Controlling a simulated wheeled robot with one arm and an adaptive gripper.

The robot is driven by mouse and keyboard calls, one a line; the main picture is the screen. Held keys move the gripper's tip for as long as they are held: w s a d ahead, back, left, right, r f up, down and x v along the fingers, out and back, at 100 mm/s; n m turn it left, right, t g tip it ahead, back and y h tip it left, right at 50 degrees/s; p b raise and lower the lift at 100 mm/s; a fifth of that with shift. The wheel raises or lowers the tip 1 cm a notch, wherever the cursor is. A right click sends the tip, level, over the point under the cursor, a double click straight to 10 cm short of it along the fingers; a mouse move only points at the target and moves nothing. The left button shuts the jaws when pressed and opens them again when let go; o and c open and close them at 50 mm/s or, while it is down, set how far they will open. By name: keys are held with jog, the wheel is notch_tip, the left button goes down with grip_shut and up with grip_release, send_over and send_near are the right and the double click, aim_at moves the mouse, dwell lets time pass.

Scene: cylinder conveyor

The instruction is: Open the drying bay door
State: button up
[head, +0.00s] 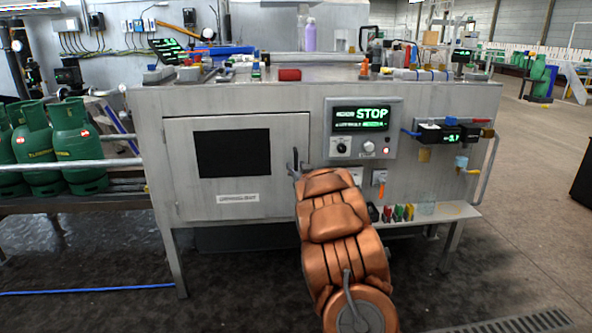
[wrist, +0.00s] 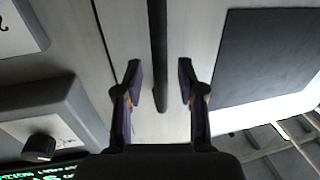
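The drying bay door (head: 238,168) is a grey metal door with a dark window (head: 233,153), and it looks closed, flush with the front of the metal cabinet. In the wrist view a dark bar handle (wrist: 158,35) runs lengthwise on the door, and the dark window (wrist: 265,55) lies to its right. My gripper (head: 296,163) is at the door's right edge in the head view, where the handle does not show clearly. In the wrist view my gripper (wrist: 160,82) is open. Its fingers are on either side of the handle, with a visible gap on both sides.
A control panel (head: 362,127) with a green STOP display sits right of the door. Green gas cylinders (head: 72,148) stand on a roller conveyor at the left. A low shelf (head: 440,214) with small coloured items juts out at the right. Floor in front is clear.

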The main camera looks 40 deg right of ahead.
jog(key=shift+w+d+r, duration=0.1)
jog(key=shift+w, duration=0.25)
jog(key=shift+c, duration=0.2)
grip_shut()
dwell(0.5)
